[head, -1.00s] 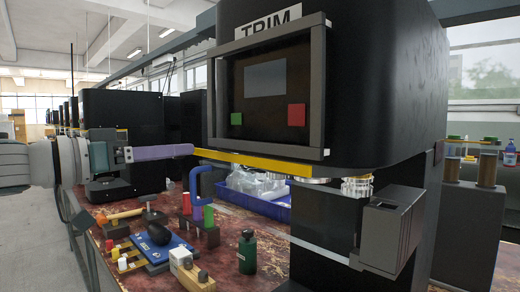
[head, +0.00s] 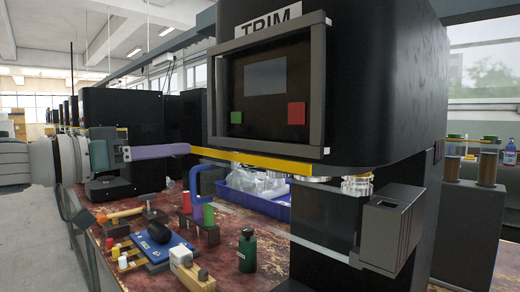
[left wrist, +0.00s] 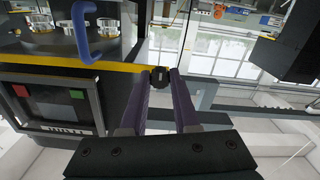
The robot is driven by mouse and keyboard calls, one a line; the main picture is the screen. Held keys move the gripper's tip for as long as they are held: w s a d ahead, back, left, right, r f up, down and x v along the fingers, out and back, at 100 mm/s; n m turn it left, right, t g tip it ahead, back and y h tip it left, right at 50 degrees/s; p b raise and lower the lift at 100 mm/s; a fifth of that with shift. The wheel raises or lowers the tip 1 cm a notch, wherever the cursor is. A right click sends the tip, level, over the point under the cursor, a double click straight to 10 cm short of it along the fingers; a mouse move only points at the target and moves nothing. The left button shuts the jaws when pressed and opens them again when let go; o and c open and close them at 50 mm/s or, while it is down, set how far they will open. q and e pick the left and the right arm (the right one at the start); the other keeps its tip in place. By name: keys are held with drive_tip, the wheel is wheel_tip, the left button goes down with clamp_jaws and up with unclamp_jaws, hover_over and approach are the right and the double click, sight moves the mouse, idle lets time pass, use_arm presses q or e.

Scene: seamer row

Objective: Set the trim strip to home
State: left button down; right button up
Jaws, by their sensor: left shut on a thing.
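The trim strip, a thin yellow bar (head: 262,162), runs along the lower edge of the black machine head labelled TRIM (head: 380,80). It also shows in the left wrist view (left wrist: 100,67), where the machine appears upside down. My left gripper (head: 188,149) reaches in from the left with its purple fingers at the strip's left end. In the left wrist view the fingers (left wrist: 160,80) are closed on a small dark knob (left wrist: 160,74) at the strip's end. The fingers hide part of the knob. My right gripper is not in view.
A blue handle (head: 193,183) is just below the strip's left end. A control panel with green and red buttons (head: 297,114) fronts the head. The worn red bench (head: 220,250) carries a blue bin (head: 270,207), a green bottle (head: 247,252) and a blue tray (head: 165,245).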

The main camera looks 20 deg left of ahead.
sight(199, 151)
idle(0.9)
use_arm(q)
drive_tip(key=d+p, duration=0.1)
drive_tip(key=s+d+p, duration=0.1)
drive_tip(key=shift+d+r, duration=0.15)
drive_tip(key=shift+d, duration=0.25)
drive_tip(key=shift+s+d, duration=0.15)
drive_tip(key=shift+d, duration=0.05)
drive_tip(key=c, duration=0.7)
unclamp_jaws()
drive_tip(key=shift+a, duration=0.1)
drive_tip(key=shift+o, duration=0.2)
